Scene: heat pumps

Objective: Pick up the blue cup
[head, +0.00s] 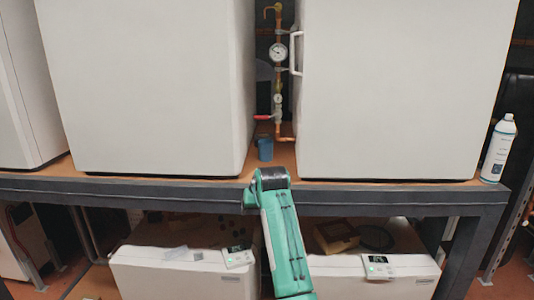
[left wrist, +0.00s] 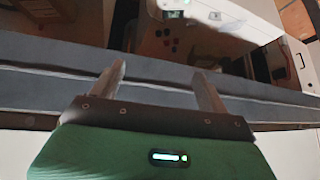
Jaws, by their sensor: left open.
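The blue cup (head: 265,149) stands upright on the wooden shelf top in the gap between two large white units, in the head view. It does not show in the left wrist view. My left arm reaches up from the bottom of the head view, and its dark end is at the shelf's front edge, just in front of and below the cup. My left gripper (left wrist: 163,80) shows in the left wrist view with its two fingers apart and nothing between them. The fingers are over the dark shelf beam. My right gripper is not in view.
White units (head: 150,85) and (head: 390,90) stand on both sides of the narrow gap. Copper pipework with a gauge (head: 278,52) and a red valve handle (head: 263,117) rises behind the cup. The dark beam (head: 400,202) edges the shelf.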

